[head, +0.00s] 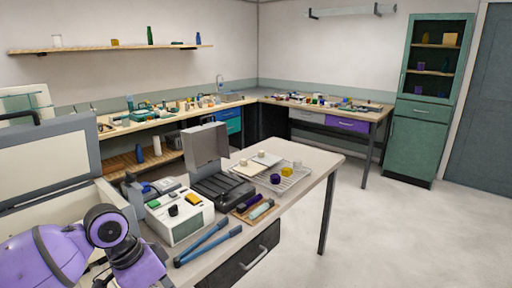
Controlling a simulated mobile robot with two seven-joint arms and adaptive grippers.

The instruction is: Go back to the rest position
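My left arm's purple links come in at the bottom left, in front of a grey lidded box. The arm bends down at a round black joint and runs out of the lower edge, and no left gripper fingers can be made out. My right arm and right gripper do not show. The near worktable (310,160) stands just beyond my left arm. On it, two long blue-handled tools (208,246) lie side by side near the front edge.
A white device (178,222), a black case with its lid raised (222,187) and a wire rack (290,180) stand on the near table. The large grey lidded box (45,165) is at the left. Cluttered benches line the walls. The floor at right (400,235) is clear.

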